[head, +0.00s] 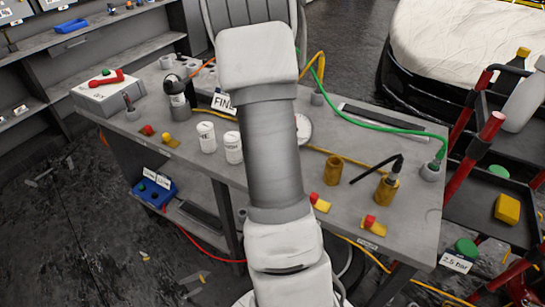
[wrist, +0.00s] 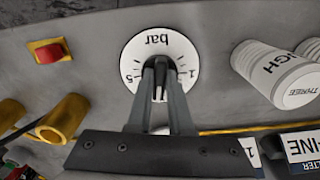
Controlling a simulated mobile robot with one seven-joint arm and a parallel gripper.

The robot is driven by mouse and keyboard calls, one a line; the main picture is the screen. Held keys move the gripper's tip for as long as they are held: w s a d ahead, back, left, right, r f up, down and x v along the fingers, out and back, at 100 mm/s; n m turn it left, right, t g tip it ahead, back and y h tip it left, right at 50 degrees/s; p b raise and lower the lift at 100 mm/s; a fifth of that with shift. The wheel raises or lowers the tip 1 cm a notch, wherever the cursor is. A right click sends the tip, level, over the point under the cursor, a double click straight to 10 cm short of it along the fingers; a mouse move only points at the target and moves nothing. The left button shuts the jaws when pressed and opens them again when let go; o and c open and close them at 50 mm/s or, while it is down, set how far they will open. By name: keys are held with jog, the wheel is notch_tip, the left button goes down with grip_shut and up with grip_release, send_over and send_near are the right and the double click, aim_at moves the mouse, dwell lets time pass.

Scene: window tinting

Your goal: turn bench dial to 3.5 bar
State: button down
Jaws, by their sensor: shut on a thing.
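The bench dial is a round white face (wrist: 184,48) marked "bar", seen upside down in the wrist view, with a 1 at its right and a 5 at its left. My gripper (wrist: 160,66) is shut on the dark knob (wrist: 160,84) at the dial's middle. The fingers cover the lower part of the face, so the pointer's reading cannot be told. In the head view only the right edge of the dial (head: 305,129) shows beside my arm, which hides the rest and the gripper.
White cups (head: 206,137) stand left of my arm on the grey bench (head: 340,140). Brass cylinders (head: 333,170) and red-yellow switches (head: 371,223) are on its right. A green hose (head: 375,126) crosses the back.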

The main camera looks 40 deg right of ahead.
jog(key=shift+m, duration=0.8)
jog(key=c, duration=0.8)
grip_release()
notch_tip(320, 180, up, 18)
jog(key=shift+f+p, duration=0.25)
jog(key=shift+p, duration=0.95)
